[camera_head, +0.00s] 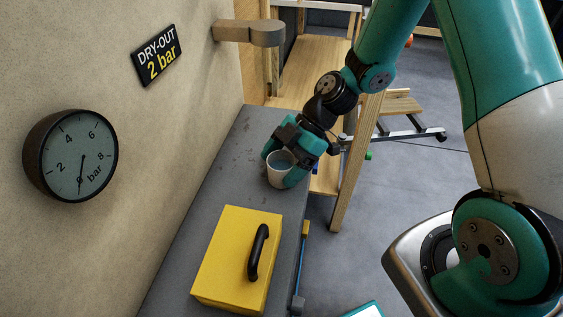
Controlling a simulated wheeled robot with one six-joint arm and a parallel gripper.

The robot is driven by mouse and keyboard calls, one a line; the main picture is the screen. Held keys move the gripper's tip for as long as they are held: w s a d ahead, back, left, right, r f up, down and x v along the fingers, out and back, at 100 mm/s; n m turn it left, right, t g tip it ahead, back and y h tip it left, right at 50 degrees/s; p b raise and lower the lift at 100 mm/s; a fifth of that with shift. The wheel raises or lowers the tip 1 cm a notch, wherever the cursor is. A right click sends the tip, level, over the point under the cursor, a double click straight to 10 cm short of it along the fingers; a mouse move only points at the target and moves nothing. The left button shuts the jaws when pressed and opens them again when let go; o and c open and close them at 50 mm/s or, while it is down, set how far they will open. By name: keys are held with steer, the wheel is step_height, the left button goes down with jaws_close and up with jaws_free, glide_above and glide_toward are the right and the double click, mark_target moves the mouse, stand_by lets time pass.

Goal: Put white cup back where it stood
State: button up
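The white cup (278,174) is upright at the far part of the grey bench top (228,172). It looks grey inside. My gripper (283,164) reaches down from the upper right, with a teal finger on each side of the cup. The fingers appear close around the cup wall, but whether they press on it is not clear. Whether the cup's base touches the bench is also hard to tell. Part of the cup's right side is hidden by a finger.
A yellow box (215,257) with a black handle (257,252) stands on the bench nearer to me. The wall at left carries a round gauge (70,156) and a "DRY-OUT 2 bar" sign (157,55). A wooden frame (357,150) stands beyond the bench's right edge.

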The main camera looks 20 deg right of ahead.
steer(key=shift+r+p, duration=0.25)
steer(key=shift+p, duration=0.05)
steer(key=v, duration=1.1)
steer(key=s+a+r+m+h, duration=0.1)
steer(key=s+a+r+m, duration=0.2)
steer(key=s+m, duration=0.1)
steer(key=s+a+r+m+t+h, duration=0.1)
steer(key=s+a+r+m+h, duration=0.1)
steer(key=s, duration=0.5)
steer(key=s+a+r+m+h, duration=0.1)
steer(key=s+a+r+m, duration=0.2)
steer(key=s+r+m, duration=0.3)
steer(key=shift+a+m+t+h, duration=0.3)
steer(key=shift+a+m+t, duration=0.1)
steer(key=shift+m, duration=0.2)
steer(key=shift+r, duration=0.1)
steer(key=shift+c, duration=0.2)
